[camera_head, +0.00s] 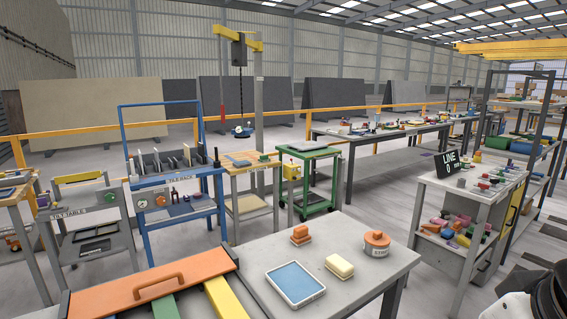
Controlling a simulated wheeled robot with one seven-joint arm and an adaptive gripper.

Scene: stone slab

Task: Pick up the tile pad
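Several small things stand on the near grey table. A flat blue rectangular pad or tray with a white rim (296,283) lies near its middle. A pale yellow block with a white lower layer (339,266) lies to its right. An orange block on a pale base (301,235) sits behind them. No label marks any of these as the tile pad, so I cannot tell which it is. My gripper is not clearly in view; only a black and white part of my arm (540,296) shows at the bottom right corner, apart from these things.
A round orange-topped tub (376,244) stands at the near table's (350,293) right. An orange panel with a handle (150,285) and green and yellow strips are at its left. A blue rack (165,180), a green cart (309,185) and a shelf unit (461,205) stand beyond.

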